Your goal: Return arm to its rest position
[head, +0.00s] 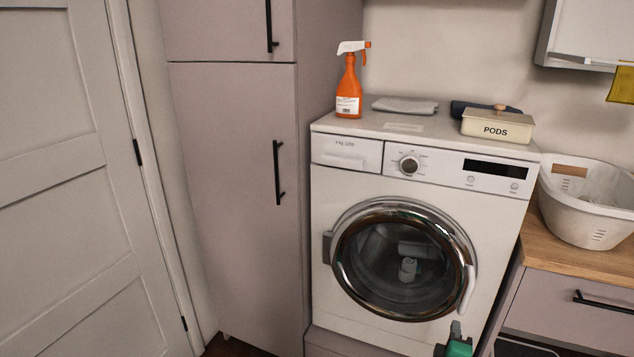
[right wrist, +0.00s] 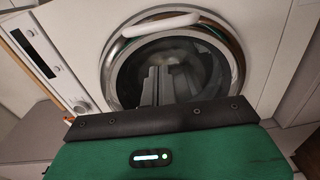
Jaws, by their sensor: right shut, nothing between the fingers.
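My right gripper (head: 455,329), with a green body and dark fingers, is at the bottom edge of the head view. It is shut and empty, in front of the lower right part of the white washing machine (head: 340,212). The machine's round door (head: 372,275) has a chrome rim and dark glass and looks closed. In the right wrist view the door (right wrist: 118,72) lies beyond the green gripper body. The gripper looks apart from the door, with nothing held. My left gripper is not in view.
An orange spray bottle (head: 348,92), a folded grey cloth (head: 405,105) and a PODS box (head: 497,127) stand on the machine. A white basket (head: 590,215) sits on the wooden counter (head: 570,255) at right. A tall cabinet (head: 235,200) and a door (head: 70,200) are at left.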

